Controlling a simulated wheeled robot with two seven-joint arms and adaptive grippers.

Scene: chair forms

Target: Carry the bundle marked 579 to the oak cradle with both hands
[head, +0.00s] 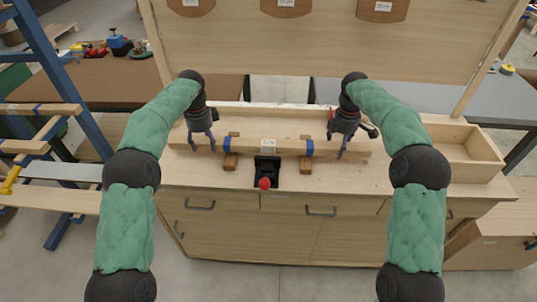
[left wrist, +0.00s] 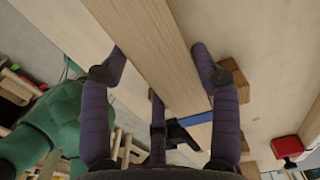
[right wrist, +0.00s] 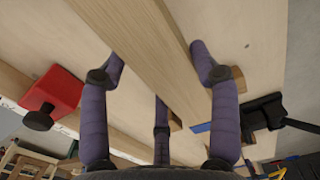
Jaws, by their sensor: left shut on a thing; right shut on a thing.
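A long pale wooden bundle (head: 200,142) lies level across the bench in the head view, with a blue band near each side of its middle. A small white label (head: 268,143) sits at its centre; its number is too small to read. My left gripper (head: 203,143) is shut on the bundle's left part, outside the left band. My right gripper (head: 340,146) is shut on its right part, outside the right band. The bundle runs between the fingers in the left wrist view (left wrist: 165,55) and right wrist view (right wrist: 160,50). Brown wooden blocks (head: 230,161) (head: 304,163) show under it; whether it touches them is unclear.
A black device with a red knob (head: 265,183) stands at the bench's front middle. An open wooden tray (head: 480,172) is at the right. A tall panel (head: 320,50) rises behind the bench. A blue rack (head: 60,70) stands at the left.

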